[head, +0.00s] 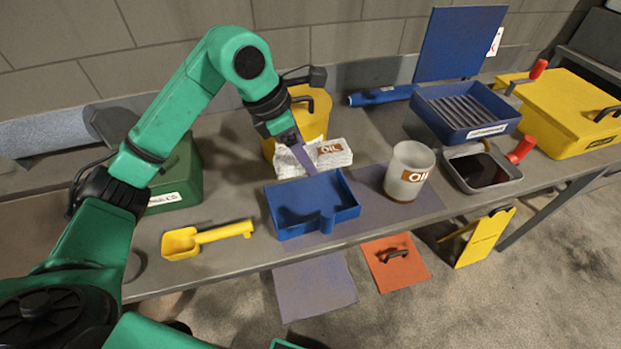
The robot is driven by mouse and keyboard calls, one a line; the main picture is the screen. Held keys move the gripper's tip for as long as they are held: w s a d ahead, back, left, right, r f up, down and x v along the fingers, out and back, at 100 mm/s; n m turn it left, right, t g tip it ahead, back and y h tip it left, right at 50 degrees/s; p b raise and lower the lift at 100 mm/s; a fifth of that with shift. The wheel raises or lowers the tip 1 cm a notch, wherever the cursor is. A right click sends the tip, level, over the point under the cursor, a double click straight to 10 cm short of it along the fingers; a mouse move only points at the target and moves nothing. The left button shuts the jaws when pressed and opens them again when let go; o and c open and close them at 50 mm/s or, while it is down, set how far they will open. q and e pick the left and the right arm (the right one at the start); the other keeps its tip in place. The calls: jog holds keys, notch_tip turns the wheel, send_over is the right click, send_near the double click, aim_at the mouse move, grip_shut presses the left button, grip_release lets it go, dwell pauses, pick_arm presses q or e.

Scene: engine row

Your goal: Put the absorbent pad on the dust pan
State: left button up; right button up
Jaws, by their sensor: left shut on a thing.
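The absorbent pad (337,155) is a white, speckled block with a brown OIL label, just behind the dust pan. My left gripper (305,162) reaches down from above and is shut on the pad, its purple-grey finger crossing the pad's front. White material shows on both sides of the finger. I cannot tell whether the pad touches the bench. The dust pan (290,218) is a blue, shallow, empty tray with a short stub handle toward me, near the bench's front edge. My right gripper is not in view.
A yellow can (311,118) stands behind the pad. A yellow scoop (210,237) lies left of the pan, near a green box (178,180). A grey OIL mug (409,170) stands to the right on a purple-grey mat (365,212). Further right is a black-filled tray (482,172).

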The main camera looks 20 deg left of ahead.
pick_arm(q)
send_over(310, 208)
jog(key=s+a, duration=0.1)
jog(key=s, duration=0.1)
notch_tip(310, 208, down, 6)
jog(key=f, duration=0.3)
jog(key=f+p, duration=0.1)
jog(key=f, duration=0.2)
jog(key=w+f+p, duration=0.1)
jog(key=f, duration=0.2)
jog(key=shift+f, duration=0.3)
jog(key=shift+w, duration=0.15)
jog(key=shift+f, duration=0.2)
jog(key=o, duration=1.3)
jog(key=shift+r, duration=0.1)
jog(key=shift+o, duration=0.2)
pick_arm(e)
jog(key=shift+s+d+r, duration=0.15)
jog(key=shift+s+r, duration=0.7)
pick_arm(q)
jog(key=shift+r, duration=0.1)
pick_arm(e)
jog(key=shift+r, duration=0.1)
pick_arm(q)
jog(key=b+v, duration=0.2)
jog(key=v, duration=1)
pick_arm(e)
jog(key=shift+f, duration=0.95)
